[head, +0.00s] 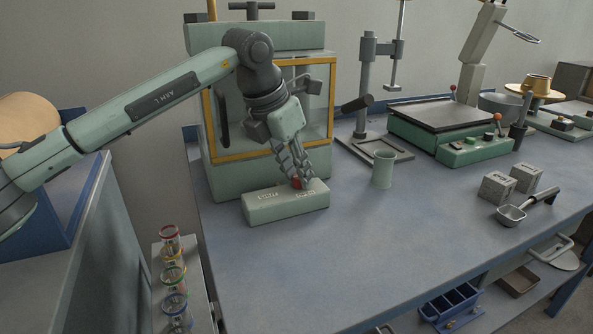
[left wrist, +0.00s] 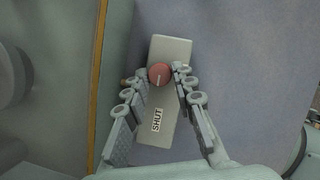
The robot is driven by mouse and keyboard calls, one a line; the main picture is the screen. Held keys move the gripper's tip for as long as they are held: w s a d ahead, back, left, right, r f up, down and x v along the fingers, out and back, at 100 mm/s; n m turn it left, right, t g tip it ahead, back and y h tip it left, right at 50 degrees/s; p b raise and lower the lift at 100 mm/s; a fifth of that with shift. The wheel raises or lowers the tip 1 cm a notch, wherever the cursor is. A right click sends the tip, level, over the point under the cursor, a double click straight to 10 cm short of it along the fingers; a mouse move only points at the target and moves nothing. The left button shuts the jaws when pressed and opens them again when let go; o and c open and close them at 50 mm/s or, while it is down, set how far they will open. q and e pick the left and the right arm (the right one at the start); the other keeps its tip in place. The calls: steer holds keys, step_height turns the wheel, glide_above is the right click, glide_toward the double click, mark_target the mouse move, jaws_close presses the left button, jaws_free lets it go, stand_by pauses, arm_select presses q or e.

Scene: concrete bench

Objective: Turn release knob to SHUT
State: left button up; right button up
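The release knob (left wrist: 159,74) is a small red round knob on a pale green block (left wrist: 170,50). In the left wrist view its light line lies on the side toward the SHUT label (left wrist: 157,120). In the head view the block (head: 262,209) lies on the bench in front of a yellow-framed cabinet, with the knob (head: 296,183) partly hidden by my fingers. My left gripper (head: 299,182) points down over it. In the left wrist view its fingertips (left wrist: 160,70) sit close against both sides of the knob. A second label beside the knob is unreadable. My right gripper is not in view.
The yellow-framed cabinet (head: 229,175) stands right behind the block. A green cup (head: 382,170) stands to the right, with a stand (head: 366,90) behind it. Two small blocks (head: 497,187) and a scoop (head: 513,214) lie further right. The bench front (head: 330,270) is clear.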

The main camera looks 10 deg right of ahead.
arm_select(q)
steer(key=o, duration=0.4)
steer(key=shift+c, duration=0.2)
steer(key=v, duration=1.2)
steer(key=shift+a, duration=0.1)
